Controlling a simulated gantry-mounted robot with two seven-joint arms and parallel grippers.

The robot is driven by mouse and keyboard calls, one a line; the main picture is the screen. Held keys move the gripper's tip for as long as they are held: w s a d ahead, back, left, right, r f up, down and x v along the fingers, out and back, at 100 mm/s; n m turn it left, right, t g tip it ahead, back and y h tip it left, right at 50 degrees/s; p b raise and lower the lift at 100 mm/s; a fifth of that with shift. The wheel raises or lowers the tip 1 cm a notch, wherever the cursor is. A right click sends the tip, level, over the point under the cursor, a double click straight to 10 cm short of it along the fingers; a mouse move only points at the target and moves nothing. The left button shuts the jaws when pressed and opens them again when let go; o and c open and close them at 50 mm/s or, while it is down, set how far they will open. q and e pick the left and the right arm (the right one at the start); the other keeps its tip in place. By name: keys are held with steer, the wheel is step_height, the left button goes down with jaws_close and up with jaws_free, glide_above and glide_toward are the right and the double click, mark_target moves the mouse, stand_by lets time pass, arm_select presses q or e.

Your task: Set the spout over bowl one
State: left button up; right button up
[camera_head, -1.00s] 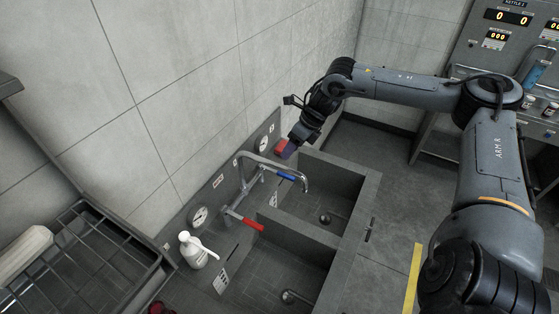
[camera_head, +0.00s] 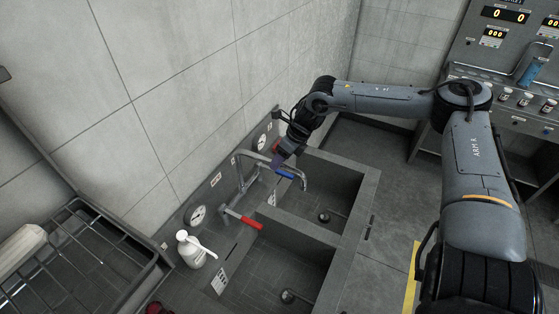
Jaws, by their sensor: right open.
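A silver curved spout (camera_head: 262,157) rises from the back ledge of a double sink, and its outlet end hangs over the far bowl (camera_head: 330,190). The near bowl (camera_head: 280,275) lies in front of it; I cannot read which is bowl one. A blue lever (camera_head: 285,173) and a red lever (camera_head: 243,219) sit by the spout. My right gripper (camera_head: 277,161) is open, pointing down close behind the spout and blue lever. I cannot tell whether it touches the spout. It partly hides a red part behind it. My left gripper is not in view.
A white pump bottle (camera_head: 194,250) stands on the ledge near a round gauge (camera_head: 196,215). Another gauge (camera_head: 262,141) is by the right gripper. A wire rack (camera_head: 80,260) is at left. A wall rises behind the sink; the floor to its right is clear.

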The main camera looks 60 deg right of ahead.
steer(key=shift+w+a+f, duration=0.1)
steer(key=shift+f, duration=0.05)
steer(key=shift+c, duration=0.2)
jaws_close()
stand_by(0.3)
